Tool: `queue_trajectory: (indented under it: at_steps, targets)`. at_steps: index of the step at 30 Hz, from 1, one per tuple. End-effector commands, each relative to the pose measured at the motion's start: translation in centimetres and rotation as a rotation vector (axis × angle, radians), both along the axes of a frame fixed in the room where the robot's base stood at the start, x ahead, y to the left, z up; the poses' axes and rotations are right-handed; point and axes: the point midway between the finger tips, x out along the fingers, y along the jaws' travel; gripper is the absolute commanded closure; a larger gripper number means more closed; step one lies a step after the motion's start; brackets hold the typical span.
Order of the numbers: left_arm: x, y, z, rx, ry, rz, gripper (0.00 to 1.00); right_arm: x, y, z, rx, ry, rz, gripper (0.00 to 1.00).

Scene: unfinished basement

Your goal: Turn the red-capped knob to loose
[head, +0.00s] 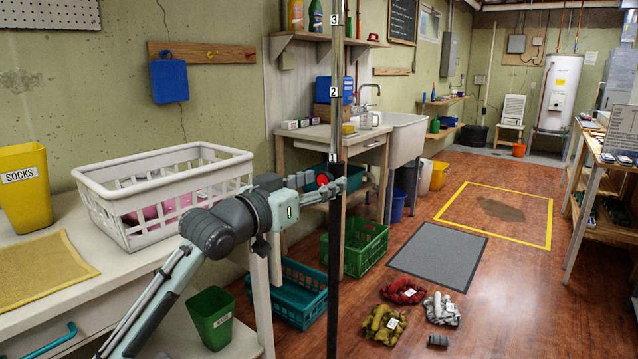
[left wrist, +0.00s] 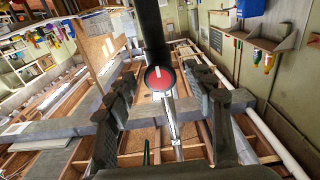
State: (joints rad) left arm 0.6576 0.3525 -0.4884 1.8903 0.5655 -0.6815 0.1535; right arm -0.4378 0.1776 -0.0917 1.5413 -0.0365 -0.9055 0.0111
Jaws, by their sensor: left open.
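The red-capped knob (head: 323,179) sits on an upright pole (head: 334,250), whose thin upper part bears the numbers 1, 2 and 3 and whose lower part is a thicker dark tube. In the left wrist view the knob (left wrist: 157,79) shows as a round red cap with a dark rim and a short white line, close to upright in the picture. My left gripper (head: 332,186) is at the pole, at knob height. In the left wrist view its open fingers (left wrist: 162,88) stand on either side of the knob, with gaps visible. My right gripper is not in view.
A white laundry basket (head: 165,222) stands on the counter at left, beside my left arm. A teal crate (head: 290,297) and green crate (head: 362,247) stand on the floor behind the pole. Coloured bundles (head: 385,324) lie right of the pole. Floor beyond is mostly clear.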

Motion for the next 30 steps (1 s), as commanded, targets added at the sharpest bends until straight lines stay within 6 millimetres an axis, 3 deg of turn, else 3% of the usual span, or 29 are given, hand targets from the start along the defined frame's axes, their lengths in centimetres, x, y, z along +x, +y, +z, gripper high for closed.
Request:
queue_trajectory:
  at_steps: [7, 21, 30]
  targets:
    - [-1.1, 1.0, 0.0, 0.001, -0.001, 0.002, 0.47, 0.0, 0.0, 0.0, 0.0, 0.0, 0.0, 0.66]
    - [-8.5, 6.3, -0.1, 0.002, 0.001, 0.001, 0.47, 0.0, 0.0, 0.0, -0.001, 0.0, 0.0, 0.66]
    - [-9.8, 7.1, 0.0, 0.0, 0.0, -0.001, 0.47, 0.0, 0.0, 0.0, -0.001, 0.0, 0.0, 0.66]
